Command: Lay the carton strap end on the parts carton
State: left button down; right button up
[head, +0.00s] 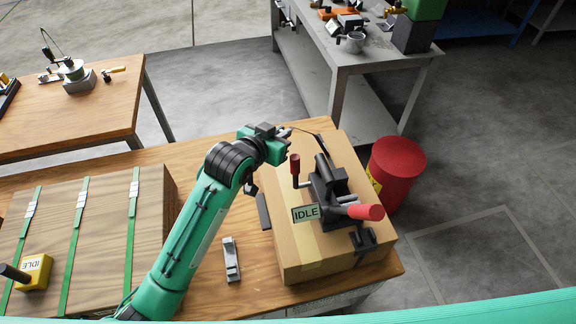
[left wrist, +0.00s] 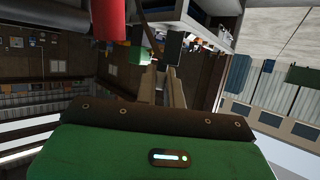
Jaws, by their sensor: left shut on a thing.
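The parts carton (head: 330,262) is a brown box on the right end of the wooden bench. A black strapping tool (head: 328,190) with red handles and an "IDLE" tag sits on top of it. My left gripper (head: 284,132) is over the carton's far left corner, shut on a thin dark strip that looks like the carton strap end (head: 306,131). The strip runs right from the jaws toward the far side of the tool. In the left wrist view, a dark band (left wrist: 150,35) runs up from between the fingers. Its exact hold is hard to see. My right gripper is out of view.
A metal part (head: 231,260) and a dark bar (head: 263,212) lie between the boxes. A red drum (head: 396,170) stands on the floor at right.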

pick_arm(q)
notch_tip(320, 180, down, 12)
jog(key=shift+f+p, duration=0.15)
jog(key=shift+p, duration=0.85)
jog(key=shift+f, duration=0.1)
jog(key=shift+f, duration=0.35)
jog(key=c, duration=1.5)
grip_release()
